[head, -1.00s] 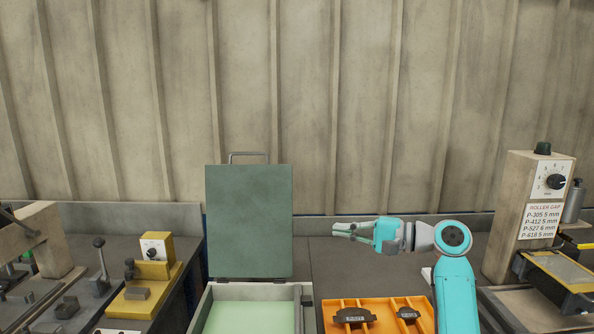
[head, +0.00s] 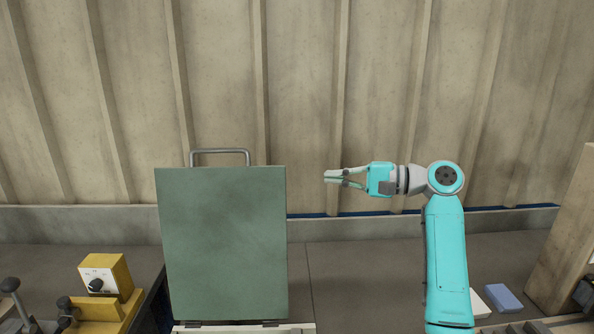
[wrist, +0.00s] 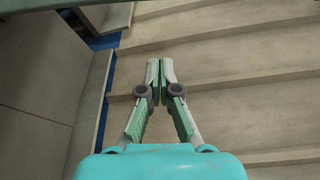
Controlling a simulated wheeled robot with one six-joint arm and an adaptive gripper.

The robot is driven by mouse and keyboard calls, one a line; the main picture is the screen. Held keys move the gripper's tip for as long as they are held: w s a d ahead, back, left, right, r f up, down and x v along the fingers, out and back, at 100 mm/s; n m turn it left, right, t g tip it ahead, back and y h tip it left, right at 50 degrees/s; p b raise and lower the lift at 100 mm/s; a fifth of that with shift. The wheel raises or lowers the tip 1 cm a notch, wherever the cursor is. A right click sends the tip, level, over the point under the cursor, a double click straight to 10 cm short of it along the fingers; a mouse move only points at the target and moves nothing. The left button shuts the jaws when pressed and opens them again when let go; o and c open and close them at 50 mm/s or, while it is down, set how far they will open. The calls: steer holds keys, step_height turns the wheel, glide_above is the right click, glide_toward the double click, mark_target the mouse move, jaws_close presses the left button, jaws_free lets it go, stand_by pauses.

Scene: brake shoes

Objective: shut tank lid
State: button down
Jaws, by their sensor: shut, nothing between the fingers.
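The tank lid (head: 221,245) is a flat green panel standing upright, open, left of centre in the head view. A grey bar handle (head: 220,152) sits on its top edge, and hinges show at its bottom. Only a strip of the tank's rim (head: 300,328) shows below; its inside is out of frame. My gripper (head: 327,177) is right of the lid, near the height of its top edge, pointing left and apart from it in the picture. In the wrist view my gripper (wrist: 160,63) has its fingertips together with nothing between them.
A yellow block with a dial (head: 105,275) stands on the bench left of the lid. A blue block (head: 503,298) lies right of my arm, near a tall wooden housing (head: 565,240). A ribbed wall (head: 370,80) rises behind the bench.

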steer(key=a, duration=0.9)
steer(key=shift+s+a, duration=0.2)
steer(key=shift+a, duration=0.05)
stand_by(0.4)
